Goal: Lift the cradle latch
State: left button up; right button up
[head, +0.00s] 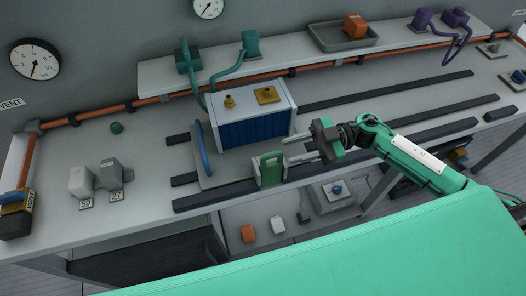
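A box with a white top and blue ribbed front (252,130) sits on the bench in a cradle between dark rails. A green plate with a slot near its top (270,172) stands upright at the cradle's front edge; it looks like the cradle latch. A blue curved bar (202,150) stands at the cradle's left side. My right gripper (289,150) comes in from the right, with its two fingers apart and nothing seen between them. Its fingertips are just right of and above the green plate; I cannot tell whether they touch it. My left gripper is out of view.
A white and a grey block (109,174) stand on the bench at left. A back shelf holds teal connectors (251,46), a grey tray (342,38) with an orange block, and purple connectors (422,19). Orange pipe (150,101) runs below the shelf. Dark rails (400,90) extend right.

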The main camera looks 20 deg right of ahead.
aim_at(266, 156)
jog(key=a+p, duration=0.1)
jog(key=a, duration=0.7)
jog(key=shift+s+a+p, duration=0.1)
jog(key=shift+a+p, duration=0.15)
jog(key=shift+p, duration=0.1)
grip_shut()
